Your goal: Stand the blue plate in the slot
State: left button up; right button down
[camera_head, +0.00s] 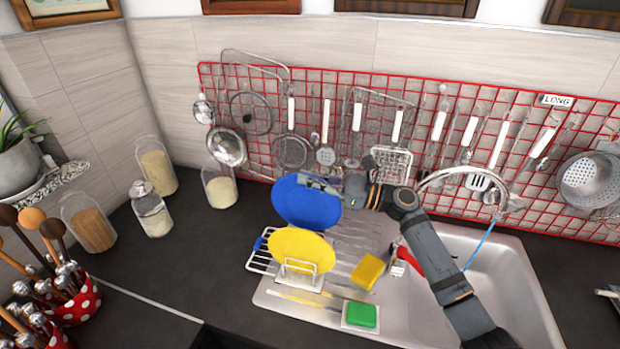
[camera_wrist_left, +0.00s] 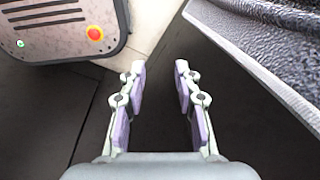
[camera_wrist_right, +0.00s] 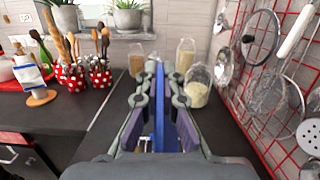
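The blue plate (camera_head: 300,208) stands roughly upright behind the yellow plate (camera_head: 298,247) in the head view. My right gripper (camera_head: 322,186) is at its upper right edge. In the right wrist view the blue plate (camera_wrist_right: 158,105) is seen edge-on between the fingers of my right gripper (camera_wrist_right: 160,78), which look closed on it. The wire rack (camera_head: 262,252) holds the yellow plate upright. The blue plate's lower edge is partly hidden, so I cannot tell whether it touches a slot. My left gripper (camera_wrist_left: 160,75) is open and empty, away from the plates.
A red grid (camera_head: 425,95) with hanging utensils is close behind my right gripper. A yellow sponge (camera_head: 368,271), a green sponge (camera_head: 361,314) and the sink (camera_head: 497,285) lie to the right. Glass jars (camera_head: 220,188) stand left on the dark counter (camera_head: 170,275).

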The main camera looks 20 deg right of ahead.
jog(key=b, duration=0.3)
send_over(311, 217)
jog(key=shift+f, duration=2.45)
jog(key=shift+w, duration=0.15)
jog(key=shift+a+r+p, duration=0.1)
jog(key=shift+p, duration=0.75)
jog(key=shift+f+b, duration=2.7)
jog(key=shift+f, duration=1.25)
jog(key=c, duration=1.4)
grip_release()
jog(key=shift+c, duration=0.2)
